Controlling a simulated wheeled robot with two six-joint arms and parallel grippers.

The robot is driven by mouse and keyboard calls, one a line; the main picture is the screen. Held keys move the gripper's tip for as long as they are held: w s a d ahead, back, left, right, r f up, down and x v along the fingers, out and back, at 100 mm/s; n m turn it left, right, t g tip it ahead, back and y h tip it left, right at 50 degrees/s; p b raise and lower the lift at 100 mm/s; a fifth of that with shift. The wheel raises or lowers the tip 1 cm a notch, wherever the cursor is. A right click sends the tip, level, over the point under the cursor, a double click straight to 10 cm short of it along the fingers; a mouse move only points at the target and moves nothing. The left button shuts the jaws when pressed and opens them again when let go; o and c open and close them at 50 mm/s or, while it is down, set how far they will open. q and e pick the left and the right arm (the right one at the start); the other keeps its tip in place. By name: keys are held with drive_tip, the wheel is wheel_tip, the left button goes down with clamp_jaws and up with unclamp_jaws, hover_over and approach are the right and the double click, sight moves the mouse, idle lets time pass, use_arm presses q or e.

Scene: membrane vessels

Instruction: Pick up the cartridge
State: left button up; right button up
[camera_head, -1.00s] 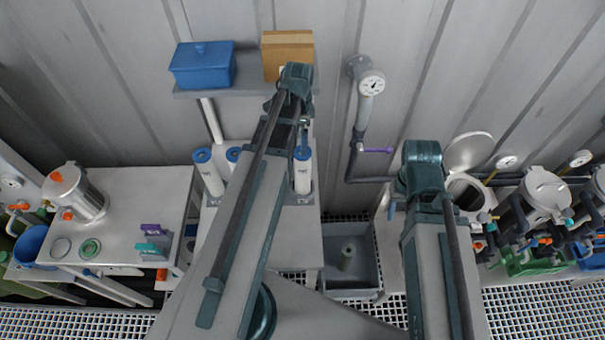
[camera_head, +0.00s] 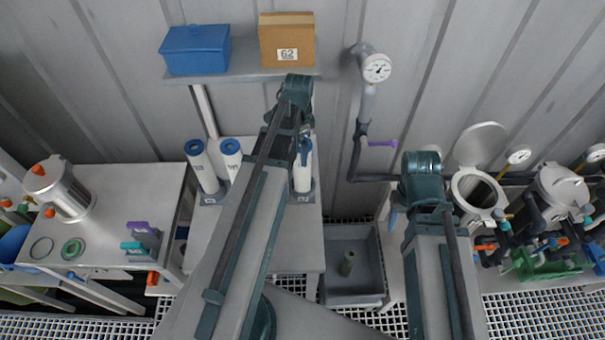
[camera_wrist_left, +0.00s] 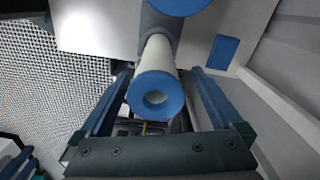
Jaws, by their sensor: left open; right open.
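White cylindrical cartridges with blue ring caps stand on the middle table in the head view: one at left (camera_head: 202,168), one beside it (camera_head: 231,158), and one at right (camera_head: 303,178). My left gripper (camera_head: 304,148) is at the top of the right one, partly hidden by my arm. In the left wrist view, my left gripper (camera_wrist_left: 160,82) is open, with its fingers on either side of a cartridge (camera_wrist_left: 157,86) whose blue cap faces the camera. I cannot see finger contact. My right arm shows at right, but its gripper is hidden.
A shelf (camera_head: 240,75) above holds a blue lidded box (camera_head: 196,50) and a cardboard box (camera_head: 287,40) marked 62. A gauge pipe (camera_head: 366,105) runs down the wall to the right. A grey basin (camera_head: 352,285) sits beside the table. Steel vessels (camera_head: 478,192) stand at far right.

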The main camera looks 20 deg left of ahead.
sight(302, 170)
use_arm(q)
drive_tip(key=f+b, duration=0.5)
drive_tip(key=shift+d, duration=0.35)
clamp_jaws()
idle(0.4)
